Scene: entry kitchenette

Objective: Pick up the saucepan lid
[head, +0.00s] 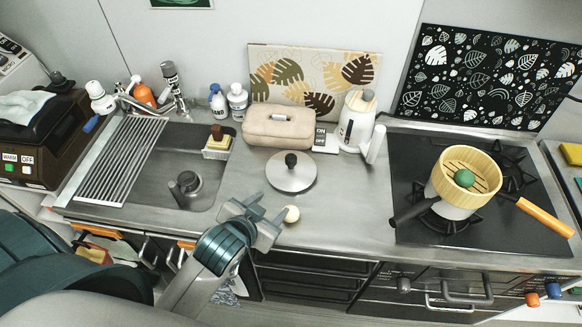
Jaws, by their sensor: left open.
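The saucepan lid (291,178) is a round, flat silver disc with a black knob on top. It lies on the steel counter, right of the sink and in front of the beige bag. My left gripper (270,207) is open and empty, in front of the lid and a little to its left, apart from the knob. A pale pot (452,211) with a black handle stands on the hob, with a yellow slatted basket (480,156) on it holding a green ball (464,178). My right gripper is not in view.
A small cream ball (291,214) lies close by the left gripper's fingers. Behind the lid are the beige bag (261,137), a patterned board (290,64) and a white kettle (352,130). The sink (165,150) is left. Counter between lid and hob (408,165) is clear.

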